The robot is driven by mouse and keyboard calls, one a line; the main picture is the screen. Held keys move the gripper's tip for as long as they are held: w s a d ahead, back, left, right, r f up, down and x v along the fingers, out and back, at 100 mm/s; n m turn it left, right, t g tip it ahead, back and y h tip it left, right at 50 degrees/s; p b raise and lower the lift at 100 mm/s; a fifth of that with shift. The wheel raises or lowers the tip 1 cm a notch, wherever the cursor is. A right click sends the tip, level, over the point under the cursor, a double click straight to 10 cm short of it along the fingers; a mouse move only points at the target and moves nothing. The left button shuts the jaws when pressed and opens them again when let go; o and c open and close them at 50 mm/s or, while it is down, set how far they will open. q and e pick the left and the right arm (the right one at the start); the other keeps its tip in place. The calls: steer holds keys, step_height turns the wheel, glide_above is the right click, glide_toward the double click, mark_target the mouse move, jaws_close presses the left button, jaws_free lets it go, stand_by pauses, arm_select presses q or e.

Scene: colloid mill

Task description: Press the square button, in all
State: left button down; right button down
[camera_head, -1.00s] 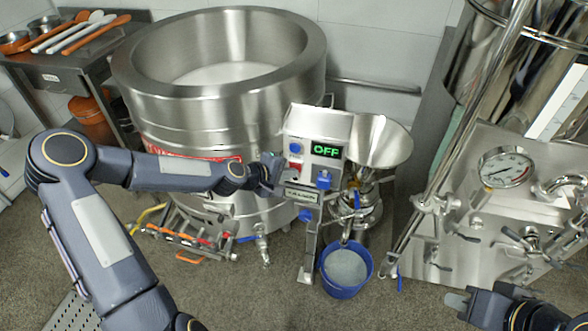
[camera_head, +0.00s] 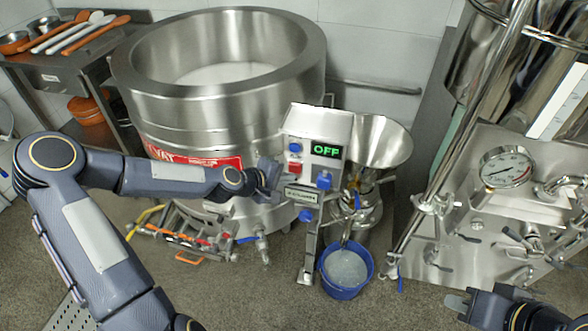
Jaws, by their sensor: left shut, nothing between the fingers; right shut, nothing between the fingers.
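The colloid mill's control box (camera_head: 318,122) stands in the middle, with a green display (camera_head: 326,151) reading "OFF". On its left side are a blue square button (camera_head: 295,147) and a red button (camera_head: 294,168) below it. A blue knob (camera_head: 323,180) sits lower right. My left gripper (camera_head: 272,174) is shut and empty, just left of the panel near the red button. I cannot tell whether it touches the panel. My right gripper (camera_head: 458,303) is shut and empty, low at the right, away from the mill.
A large steel vat (camera_head: 215,110) stands behind my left arm. A steel hopper (camera_head: 382,142) sits right of the box, above a blue bucket (camera_head: 347,291) of pale liquid. A steel machine with a gauge (camera_head: 507,167) is at the right.

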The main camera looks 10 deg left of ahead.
arm_select(q)
steer(key=shift+s, duration=2.4)
steer(key=s+a+r+m+g+y, duration=0.1)
steer(key=s+r+m, duration=0.4)
steer(key=s, duration=0.8)
steer(key=s+a+r+m+g+y, duration=0.2)
steer(key=s+a+r+m, duration=0.2)
steer(key=s+r, duration=0.4)
steer(key=s+m, duration=0.1)
steer(key=s, duration=0.4)
steer(key=shift+r+m+g, duration=0.15)
steer(key=shift+m+g, duration=0.15)
steer(key=shift+g, duration=0.1)
